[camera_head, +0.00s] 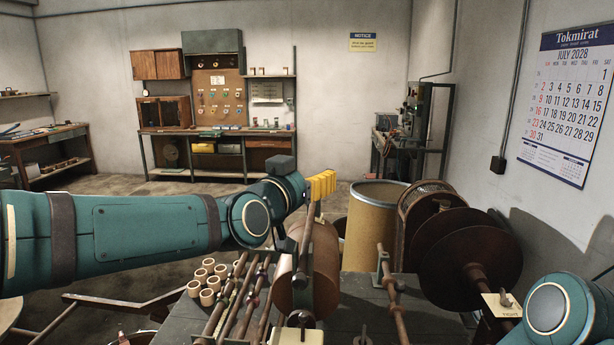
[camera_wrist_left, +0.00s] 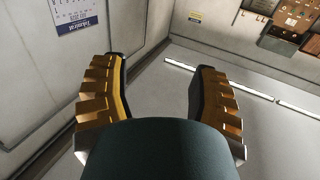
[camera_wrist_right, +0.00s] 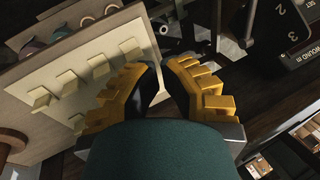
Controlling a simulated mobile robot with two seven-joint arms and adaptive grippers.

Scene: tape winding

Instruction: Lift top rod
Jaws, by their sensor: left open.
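Several brown metal rods (camera_head: 238,305) lie side by side on the bench below my left arm. I cannot tell which is the top rod. A separate brown rod (camera_head: 397,316) sits at a bracket to the right of a large brown roll (camera_head: 318,265). My left gripper (camera_head: 322,186) is raised above the roll, away from the rods. The left wrist view shows its yellow fingers (camera_wrist_left: 160,65) wide apart and empty. My right gripper (camera_wrist_right: 162,64) shows only in its wrist view, with fingertips close together near a cream panel. A cream sliver shows between the fingers; whether they hold it is unclear.
Small tan rolls (camera_head: 208,278) stand left of the rods. A tan drum (camera_head: 372,220) and dark reel discs (camera_head: 470,260) stand at the right. Cream tabs (camera_wrist_right: 101,66) project from the panel near my right gripper. The air around my left gripper is clear.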

